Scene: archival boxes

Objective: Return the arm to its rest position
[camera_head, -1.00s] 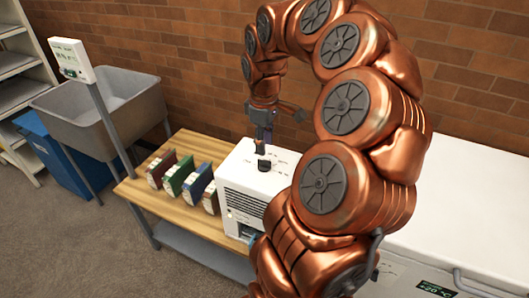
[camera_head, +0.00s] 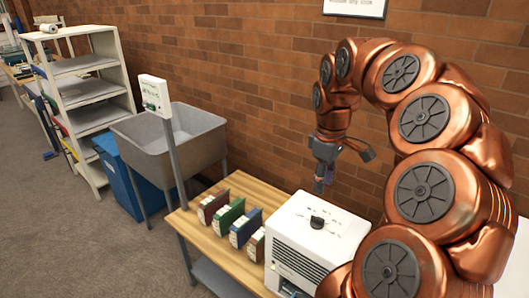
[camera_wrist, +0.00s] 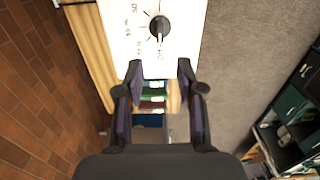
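My copper arm (camera_head: 425,118) arches up on the right in the head view, in the air. My gripper (camera_head: 320,188) hangs at its end, pointing down, above and behind the white machine (camera_head: 335,228) and clear of it. In the wrist view my gripper's fingers (camera_wrist: 160,72) are spread apart with nothing between them. The white machine's top with its black dial (camera_wrist: 160,27) shows past the fingertips. Its dial also shows in the head view (camera_head: 317,222).
Several coloured archival boxes (camera_head: 228,217) stand on the wooden table (camera_head: 262,195), left of the machine. A grey sink (camera_head: 192,145), blue bin (camera_head: 125,185) and white shelf (camera_head: 92,92) stand further left. A brick wall (camera_head: 250,60) runs behind. Floor (camera_head: 70,240) at left is clear.

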